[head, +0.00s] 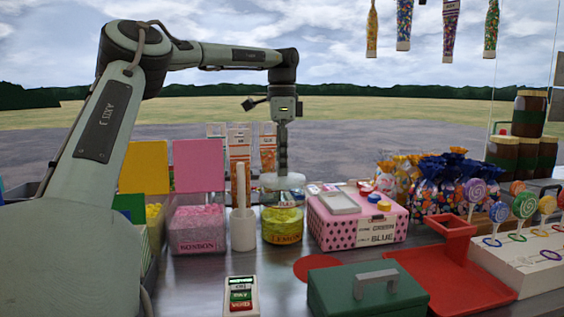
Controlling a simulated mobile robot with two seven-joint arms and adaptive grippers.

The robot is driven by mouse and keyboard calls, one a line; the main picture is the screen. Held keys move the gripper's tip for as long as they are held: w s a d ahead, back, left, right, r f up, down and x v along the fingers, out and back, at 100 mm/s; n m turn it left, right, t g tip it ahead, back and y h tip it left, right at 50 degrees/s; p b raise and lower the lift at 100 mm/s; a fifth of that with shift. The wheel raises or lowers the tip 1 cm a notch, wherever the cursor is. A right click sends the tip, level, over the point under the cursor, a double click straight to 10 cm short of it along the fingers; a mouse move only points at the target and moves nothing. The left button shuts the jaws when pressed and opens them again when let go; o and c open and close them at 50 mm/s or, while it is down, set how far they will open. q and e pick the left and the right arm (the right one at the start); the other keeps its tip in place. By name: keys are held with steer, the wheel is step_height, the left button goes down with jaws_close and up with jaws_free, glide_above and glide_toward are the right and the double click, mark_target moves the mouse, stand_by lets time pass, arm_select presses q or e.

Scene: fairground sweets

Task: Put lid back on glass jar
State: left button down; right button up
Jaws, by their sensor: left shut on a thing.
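The glass jar (282,226) stands on the counter in the middle, holding yellow sweets behind a label reading LEMON. A pale, round lid (270,183) is above the jar's mouth, roughly in line with it. My left gripper (283,170) points straight down and is shut on the lid from above. The fingertips are small and partly merge with the lid. I cannot tell whether the lid touches the jar's rim. My right gripper is not in view.
A white holder with a stick (243,229) stands close left of the jar, beside a pink BONBON bin (197,228). A pink dotted box (325,234) is close on the right. A card reader (240,294), green cash box (368,297) and red tray (470,283) are in front.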

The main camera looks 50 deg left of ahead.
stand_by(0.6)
arm_select(q)
steer(key=shift+f+p, duration=0.15)
steer(key=shift+p, duration=0.3)
stand_by(0.9)
steer(key=c, duration=1.2)
jaws_free()
steer(key=shift+o, duration=0.4)
steer(key=o, duration=0.4)
steer(key=shift+r, duration=3.45)
